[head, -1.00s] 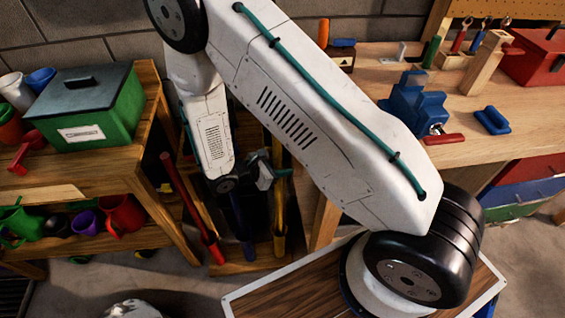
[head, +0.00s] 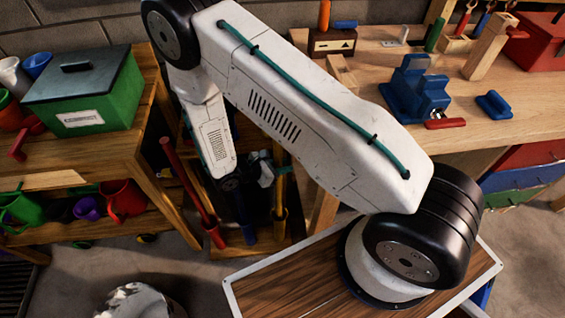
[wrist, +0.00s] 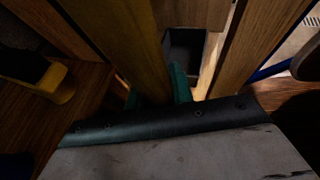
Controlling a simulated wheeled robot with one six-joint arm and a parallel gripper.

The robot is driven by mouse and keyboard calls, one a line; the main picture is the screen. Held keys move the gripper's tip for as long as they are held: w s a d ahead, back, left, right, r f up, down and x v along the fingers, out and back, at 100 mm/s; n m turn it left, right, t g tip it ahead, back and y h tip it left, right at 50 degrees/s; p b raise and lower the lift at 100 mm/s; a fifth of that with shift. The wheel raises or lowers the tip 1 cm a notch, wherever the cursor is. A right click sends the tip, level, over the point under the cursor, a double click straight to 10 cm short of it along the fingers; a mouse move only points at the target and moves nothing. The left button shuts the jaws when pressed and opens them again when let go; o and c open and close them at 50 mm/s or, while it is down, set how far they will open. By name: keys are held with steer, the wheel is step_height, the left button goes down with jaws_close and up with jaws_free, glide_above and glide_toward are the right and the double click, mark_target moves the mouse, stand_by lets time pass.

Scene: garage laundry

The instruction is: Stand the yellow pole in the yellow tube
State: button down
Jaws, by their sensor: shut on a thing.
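The yellow pole (head: 279,188) stands nearly upright in the floor rack, right of the red and blue poles. My gripper (head: 282,170) is shut on it, with a teal finger showing beside it. In the wrist view, the pole (wrist: 138,45) runs up between the teal fingers of my gripper (wrist: 157,92). The yellow tube (head: 280,226) is low in the rack, in line below the pole. I cannot tell whether the pole's lower end is inside it. A yellow piece with a dark part (wrist: 58,84) shows at left in the wrist view; I cannot tell what it is.
A red tube (head: 215,236) and blue tube (head: 249,234) stand close left of the yellow one. A wooden shelf (head: 130,150) stands left, a workbench (head: 500,130) right. Wooden rails (wrist: 245,50) flank my gripper closely.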

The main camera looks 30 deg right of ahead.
steer(key=shift+f, duration=0.1)
stand_by(0.3)
step_height(320, 180, down, 12)
steer(key=shift+r, duration=0.25)
steer(key=c, duration=1.1)
jaws_free()
stand_by(0.3)
steer(key=shift+r, duration=0.1)
step_height(320, 180, up, 30)
steer(key=shift+r, duration=0.25)
stand_by(0.6)
stand_by(0.5)
